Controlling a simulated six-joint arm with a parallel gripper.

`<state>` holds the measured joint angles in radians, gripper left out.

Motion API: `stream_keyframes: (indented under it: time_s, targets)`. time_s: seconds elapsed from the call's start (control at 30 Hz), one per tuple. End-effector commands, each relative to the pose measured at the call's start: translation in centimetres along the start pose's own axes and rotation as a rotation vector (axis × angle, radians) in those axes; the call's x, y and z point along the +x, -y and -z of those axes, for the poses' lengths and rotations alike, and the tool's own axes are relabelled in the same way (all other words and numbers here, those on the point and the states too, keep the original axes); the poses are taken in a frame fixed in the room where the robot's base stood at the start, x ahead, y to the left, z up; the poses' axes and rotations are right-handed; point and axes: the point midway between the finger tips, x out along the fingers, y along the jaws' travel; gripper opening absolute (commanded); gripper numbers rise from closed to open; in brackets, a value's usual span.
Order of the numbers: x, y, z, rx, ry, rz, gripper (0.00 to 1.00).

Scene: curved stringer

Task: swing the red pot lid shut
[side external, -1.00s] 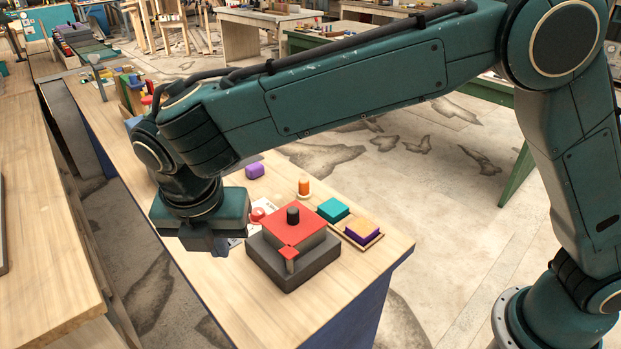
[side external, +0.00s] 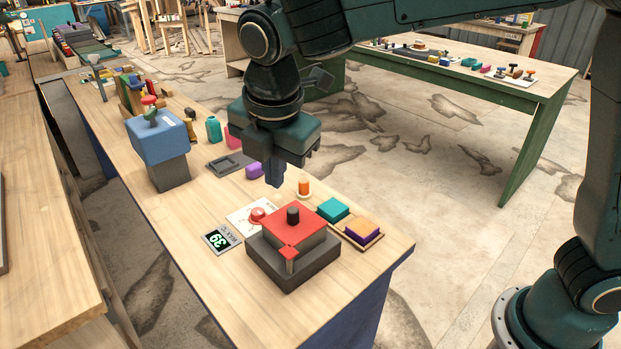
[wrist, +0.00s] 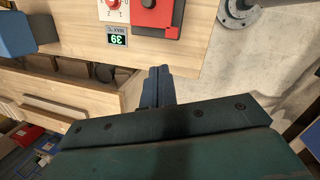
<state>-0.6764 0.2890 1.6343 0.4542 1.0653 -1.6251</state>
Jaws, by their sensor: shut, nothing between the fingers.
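The red lid (side external: 293,224) lies flat over the dark grey square pot base (side external: 292,268), with a black knob (side external: 293,215) standing on top. A small red tab shows at its near corner. The lid also shows at the top of the wrist view (wrist: 158,12), cut off by the frame edge. My gripper (side external: 274,182) is shut and empty. It hangs above the table behind and slightly left of the lid, apart from it. In the wrist view the closed fingers (wrist: 158,75) point toward the table edge.
A display reading 39 (side external: 221,238) and a card with a red dial (side external: 257,215) lie left of the pot. Teal (side external: 333,209) and purple-yellow (side external: 362,230) blocks and an orange peg (side external: 304,187) stand right and behind. A blue-topped block (side external: 158,138) stands farther left.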

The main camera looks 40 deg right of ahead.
Motion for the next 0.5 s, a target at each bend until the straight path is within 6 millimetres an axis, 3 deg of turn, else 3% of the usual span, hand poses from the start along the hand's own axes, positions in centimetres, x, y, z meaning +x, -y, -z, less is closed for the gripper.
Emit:
stream_keyframes:
  time_s: [0.5]
  targets:
    - [-2.5, 3.4, -6.0, 0.333, -0.029, -0.039, 0.0]
